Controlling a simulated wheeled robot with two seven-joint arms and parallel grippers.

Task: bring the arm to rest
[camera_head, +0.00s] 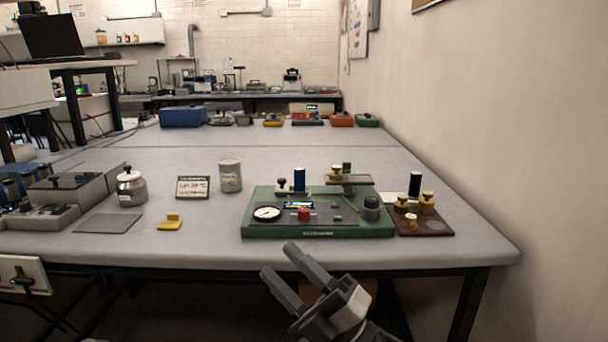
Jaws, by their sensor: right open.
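My right gripper (290,272) is open and empty. It is below and in front of the table's front edge, at the bottom middle of the head view, with its fingers pointing up and left. A green device (320,230) with a dial, a small display and a red knob stands on the table (130,240) beyond the gripper. A blue cylinder (299,180) stands upright at the back of the device. A grey can (230,176) stands to the left of the device. My left gripper is not in view.
A brown board (438,227) with brass knobs and a black cylinder (415,184) is right of the device. A yellow piece (170,222), a small sign (193,187) and a lidded pot (130,188) stand left. A wall (520,130) bounds the right side.

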